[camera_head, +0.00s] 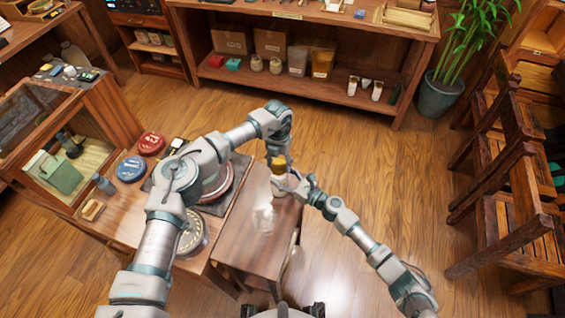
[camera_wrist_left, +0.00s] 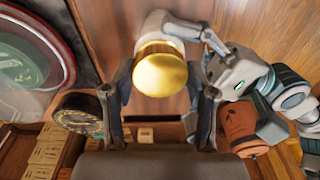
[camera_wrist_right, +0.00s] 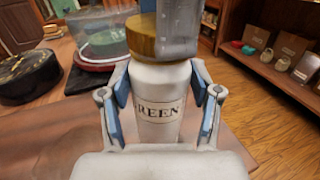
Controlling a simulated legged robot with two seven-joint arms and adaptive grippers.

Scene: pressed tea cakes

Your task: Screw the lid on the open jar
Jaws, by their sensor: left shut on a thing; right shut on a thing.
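The jar (camera_wrist_right: 158,100) is white with a label reading "REEN" in the right wrist view. It stands upright at the far end of the narrow wooden table in the head view (camera_head: 279,187). The gold-brown lid (camera_wrist_right: 143,37) sits on top of the jar, with no clear gap between them; it is the round gold disc in the left wrist view (camera_wrist_left: 160,75). My left gripper (camera_head: 279,158) is above, shut on the lid from both sides. My right gripper (camera_wrist_right: 160,95) is shut around the jar's body. The jar's rim and thread are hidden.
Left of the jar, a glass-covered round piece (camera_wrist_right: 98,38) and a dark round cake (camera_wrist_right: 28,75) lie close by. A red tin (camera_head: 151,143) and a blue tin (camera_head: 131,168) stand farther left.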

